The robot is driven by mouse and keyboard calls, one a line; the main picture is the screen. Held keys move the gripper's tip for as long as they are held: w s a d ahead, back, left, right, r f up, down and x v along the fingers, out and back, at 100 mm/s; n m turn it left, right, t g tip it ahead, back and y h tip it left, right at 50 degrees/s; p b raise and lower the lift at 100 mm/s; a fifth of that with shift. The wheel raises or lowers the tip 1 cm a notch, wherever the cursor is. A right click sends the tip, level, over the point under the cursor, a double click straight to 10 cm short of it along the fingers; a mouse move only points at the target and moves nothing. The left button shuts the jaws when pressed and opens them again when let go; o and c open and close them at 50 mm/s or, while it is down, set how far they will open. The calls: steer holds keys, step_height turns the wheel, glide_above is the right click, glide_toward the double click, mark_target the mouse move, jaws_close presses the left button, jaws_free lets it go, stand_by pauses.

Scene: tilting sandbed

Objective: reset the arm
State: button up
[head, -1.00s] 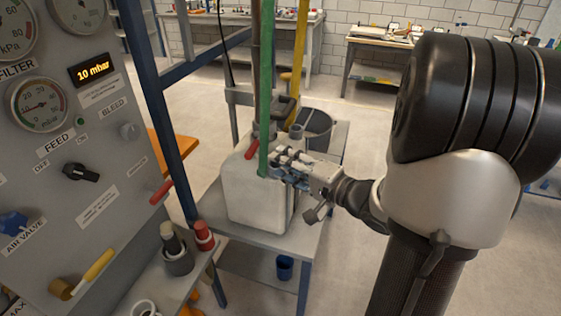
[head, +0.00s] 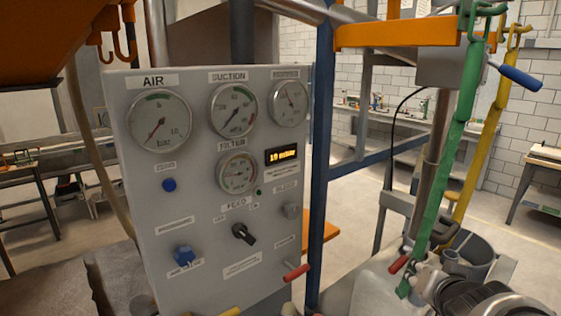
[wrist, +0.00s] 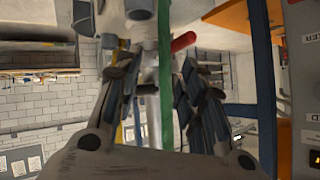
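In the wrist view, my gripper (wrist: 156,68) has its two dark-padded fingers spread apart. The green strap (wrist: 165,90) and some grey metal fittings show in the gap between the fingers. I cannot tell how far beyond the fingertips they are. A red handle (wrist: 183,41) is near the right fingertip. In the head view, my arm shows only at the bottom right corner, close to the lower end of the green strap (head: 455,130) and a red handle (head: 398,263). The fingertips are hard to make out there.
A grey control panel (head: 215,190) with gauges and knobs fills the middle of the head view. A blue post (head: 321,150) stands at its right. A yellow strap (head: 490,135) hangs at the right, near a dark bucket (head: 470,252). Open floor (head: 350,200) lies behind.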

steer(key=s+a+f+n+g+y, duration=0.1)
steer(key=s+a+n+g, duration=0.2)
steer(key=s+a, duration=0.4)
steer(key=s+a+f+n+g+y+b, duration=0.1)
steer(key=s+a+f+n+g+y, duration=0.1)
steer(key=s+a, duration=0.6)
steer(key=s+n+g, duration=0.1)
steer(key=s+n, duration=0.1)
steer(key=s, duration=0.4)
steer(key=shift+s+a+f, duration=0.2)
steer(key=shift+f, duration=0.1)
